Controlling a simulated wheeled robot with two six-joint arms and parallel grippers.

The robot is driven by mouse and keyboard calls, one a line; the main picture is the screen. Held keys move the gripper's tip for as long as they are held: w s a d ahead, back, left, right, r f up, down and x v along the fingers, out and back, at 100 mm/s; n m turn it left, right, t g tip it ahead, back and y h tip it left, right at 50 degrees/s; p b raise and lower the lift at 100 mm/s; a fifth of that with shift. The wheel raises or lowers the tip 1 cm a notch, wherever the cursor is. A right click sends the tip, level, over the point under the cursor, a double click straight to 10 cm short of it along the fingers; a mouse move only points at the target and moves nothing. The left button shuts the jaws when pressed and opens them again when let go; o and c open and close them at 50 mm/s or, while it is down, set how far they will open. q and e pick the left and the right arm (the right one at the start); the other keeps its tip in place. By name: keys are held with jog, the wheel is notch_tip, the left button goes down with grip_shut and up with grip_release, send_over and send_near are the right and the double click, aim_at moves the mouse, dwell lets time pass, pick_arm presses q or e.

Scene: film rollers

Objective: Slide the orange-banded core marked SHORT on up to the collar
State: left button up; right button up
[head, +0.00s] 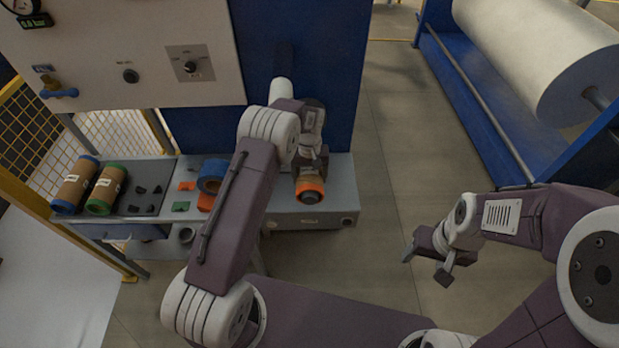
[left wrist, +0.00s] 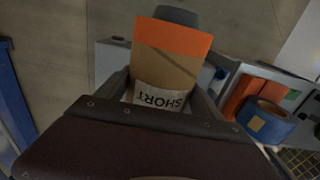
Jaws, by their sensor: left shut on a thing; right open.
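The orange-banded core (head: 310,188) is under my left gripper (head: 311,168) in the head view, its orange end facing the camera over a grey bench. In the left wrist view the core (left wrist: 172,65) is brown with an orange band and a white label reading SHORT. My left gripper (left wrist: 165,88) is shut on it, one finger on each side. A dark grey part (left wrist: 178,15) shows just beyond the orange end; I cannot tell what it is. The collar cannot be made out; my left arm covers much of that area. My right gripper (head: 428,264) is open and empty over the floor.
A blue-banded core (head: 76,186) and a green-banded core (head: 106,188) lie at the bench's left. A blue roll (head: 213,175) and small orange and green pieces lie nearer my left arm. A large white film roll (head: 540,50) stands at the right; floor between is clear.

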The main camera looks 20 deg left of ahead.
pick_arm(q)
jog(key=shift+w+a+b, duration=0.25)
jog(key=shift+w+b, duration=0.05)
jog(key=shift+w, duration=0.55)
jog(key=shift+w+a+b, duration=0.2)
jog(key=shift+w+b, duration=0.1)
jog(key=shift+w, duration=0.5)
jog(key=shift+w, duration=0.15)
jog(key=shift+w+a, duration=0.15)
jog(key=shift+w, duration=0.35)
